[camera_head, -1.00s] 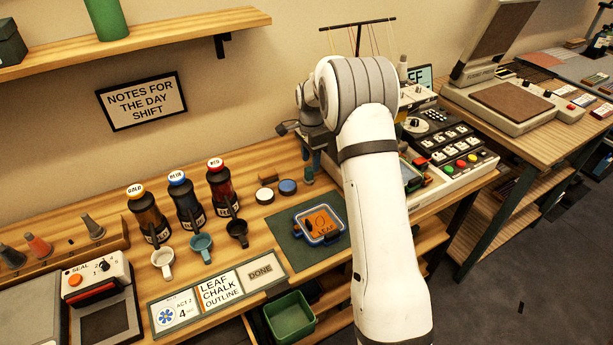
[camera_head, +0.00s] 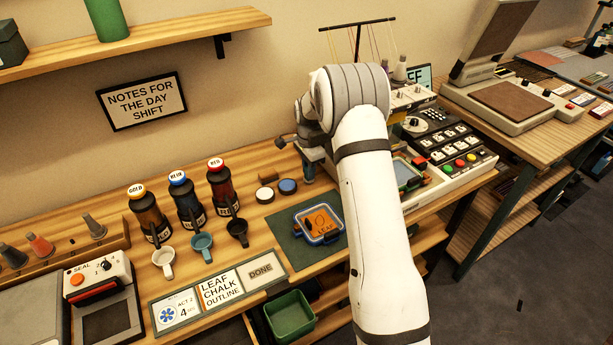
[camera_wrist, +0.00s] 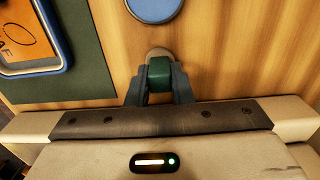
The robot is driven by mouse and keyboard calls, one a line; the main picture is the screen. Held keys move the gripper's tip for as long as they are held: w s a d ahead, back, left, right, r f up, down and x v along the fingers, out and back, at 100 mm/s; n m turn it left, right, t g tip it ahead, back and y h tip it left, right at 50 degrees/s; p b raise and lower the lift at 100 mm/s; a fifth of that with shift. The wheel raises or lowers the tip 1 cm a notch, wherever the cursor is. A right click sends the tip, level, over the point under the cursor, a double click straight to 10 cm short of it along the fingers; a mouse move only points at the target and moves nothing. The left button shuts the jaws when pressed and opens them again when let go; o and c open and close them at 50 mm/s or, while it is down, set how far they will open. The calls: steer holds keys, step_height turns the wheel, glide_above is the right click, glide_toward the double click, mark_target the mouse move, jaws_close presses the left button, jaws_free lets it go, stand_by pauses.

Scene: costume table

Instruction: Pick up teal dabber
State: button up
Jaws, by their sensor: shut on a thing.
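The teal dabber (camera_wrist: 160,71) stands between the two fingers of my gripper (camera_wrist: 159,88) in the wrist view, with a grey rounded part showing just beyond it. My gripper is shut on it, low over the wooden table. In the head view the dabber (camera_head: 309,170) shows only in part beside the round pads. My gripper is mostly hidden behind my arm there.
A blue-topped pad (camera_head: 288,187) and a white-topped pad (camera_head: 265,195) lie just left of the dabber. A framed leaf piece (camera_head: 319,223) lies on a dark green mat (camera_head: 287,245). Bottles (camera_head: 187,200) and cups (camera_head: 202,245) stand further left. A control console (camera_head: 450,150) stands to the right.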

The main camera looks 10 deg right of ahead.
jaws_close()
steer(key=shift+r, duration=0.1)
step_height(320, 180, up, 18)
steer(key=shift+b, duration=0.4)
